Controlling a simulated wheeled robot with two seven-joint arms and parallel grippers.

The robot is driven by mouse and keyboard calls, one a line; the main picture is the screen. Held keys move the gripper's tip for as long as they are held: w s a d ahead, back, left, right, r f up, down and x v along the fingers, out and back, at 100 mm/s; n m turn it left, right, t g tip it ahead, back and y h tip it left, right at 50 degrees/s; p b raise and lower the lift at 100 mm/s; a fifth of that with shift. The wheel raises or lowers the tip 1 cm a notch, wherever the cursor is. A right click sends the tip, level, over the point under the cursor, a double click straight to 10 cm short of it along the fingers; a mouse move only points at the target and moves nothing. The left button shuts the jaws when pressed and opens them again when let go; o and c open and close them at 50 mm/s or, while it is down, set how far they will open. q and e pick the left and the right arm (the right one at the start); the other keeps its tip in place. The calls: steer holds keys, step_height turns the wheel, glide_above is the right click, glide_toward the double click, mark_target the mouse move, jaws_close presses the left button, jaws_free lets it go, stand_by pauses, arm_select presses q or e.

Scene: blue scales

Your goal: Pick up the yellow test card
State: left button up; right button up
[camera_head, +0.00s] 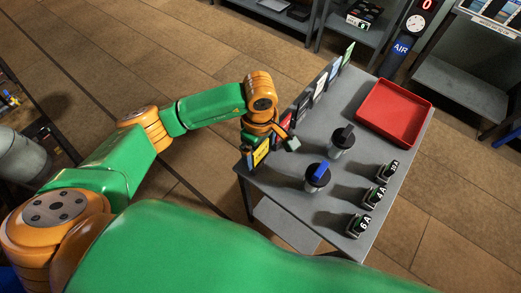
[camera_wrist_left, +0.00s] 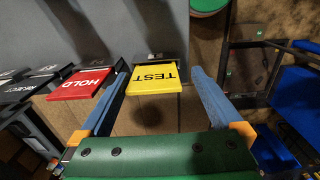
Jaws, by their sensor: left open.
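The yellow test card (camera_wrist_left: 154,78), marked TEST, stands in a dark holder at the edge of the grey table. In the head view the yellow test card (camera_head: 261,153) shows at the near left corner of the table, partly hidden by my gripper. My left gripper (camera_wrist_left: 158,88) is open, with one blue finger on each side of the yellow card. I cannot tell whether either finger touches it. In the head view my left gripper (camera_head: 278,140) is over that corner. My right gripper is not in view.
A red HOLD card (camera_wrist_left: 82,84) stands close beside the left finger, and more cards (camera_head: 318,87) line the same table edge. A red tray (camera_head: 394,112), a blue-topped container (camera_head: 318,178), a black-topped container (camera_head: 342,140) and several small labelled blocks (camera_head: 359,224) occupy the table (camera_head: 300,213).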

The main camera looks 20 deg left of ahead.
arm_select(q)
steer(key=shift+w+f, duration=0.2)
steer(key=shift+f, duration=0.3)
steer(key=shift+w+f, duration=0.25)
steer(key=shift+w, duration=0.1)
steer(key=shift+s+r, duration=0.15)
steer(key=shift+s, duration=0.1)
steer(key=c, duration=1)
steer(key=shift+c, duration=1.1)
steer(key=shift+w, duration=0.1)
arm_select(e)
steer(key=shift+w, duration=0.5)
